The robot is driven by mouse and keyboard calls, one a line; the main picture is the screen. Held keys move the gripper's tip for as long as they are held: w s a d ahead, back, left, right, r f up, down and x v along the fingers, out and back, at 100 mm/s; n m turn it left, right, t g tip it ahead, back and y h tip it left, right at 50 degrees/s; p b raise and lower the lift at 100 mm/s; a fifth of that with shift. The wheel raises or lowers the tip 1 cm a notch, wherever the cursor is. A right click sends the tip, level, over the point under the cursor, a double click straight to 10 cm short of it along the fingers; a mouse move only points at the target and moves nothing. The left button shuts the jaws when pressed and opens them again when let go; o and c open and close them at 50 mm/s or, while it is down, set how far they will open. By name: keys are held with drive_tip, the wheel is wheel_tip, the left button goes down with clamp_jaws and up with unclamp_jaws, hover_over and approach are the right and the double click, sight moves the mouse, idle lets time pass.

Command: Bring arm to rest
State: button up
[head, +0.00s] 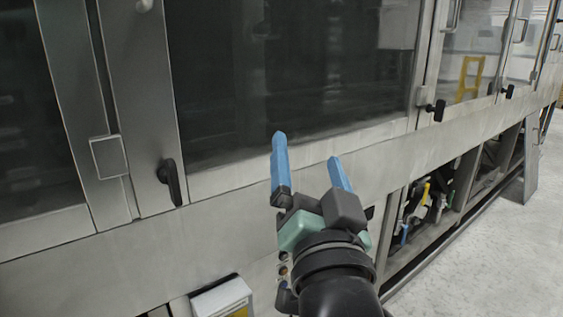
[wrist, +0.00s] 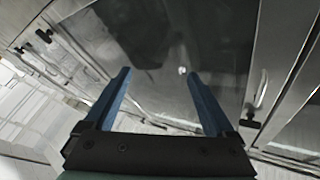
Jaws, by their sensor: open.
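My gripper (head: 308,148) has two blue fingers that stand apart with nothing between them. In the head view it is in front of the tunnel washer (head: 230,210), before the lower edge of a large dark window (head: 290,60). In the wrist view the open fingers of my gripper (wrist: 158,85) point toward the dark glass panel (wrist: 160,45). I cannot tell the exact gap between the fingertips and the washer.
A black handle (head: 170,182) sticks out left of the window, and another black latch (head: 436,110) is to its right. A white and yellow box (head: 222,298) is low at the front. Pale floor (head: 490,260) is clear at the right.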

drive_tip(key=s+a+r+n+t, duration=0.2)
drive_tip(key=s+r+n+t, duration=0.1)
drive_tip(key=s+r, duration=0.4)
drive_tip(key=s+a+r+n+t, duration=0.25)
drive_tip(key=s+r, duration=0.35)
drive_tip(key=r, duration=0.4)
wheel_tip(320, 180, up, 30)
drive_tip(key=d+h+p, duration=0.1)
drive_tip(key=p, duration=2.9)
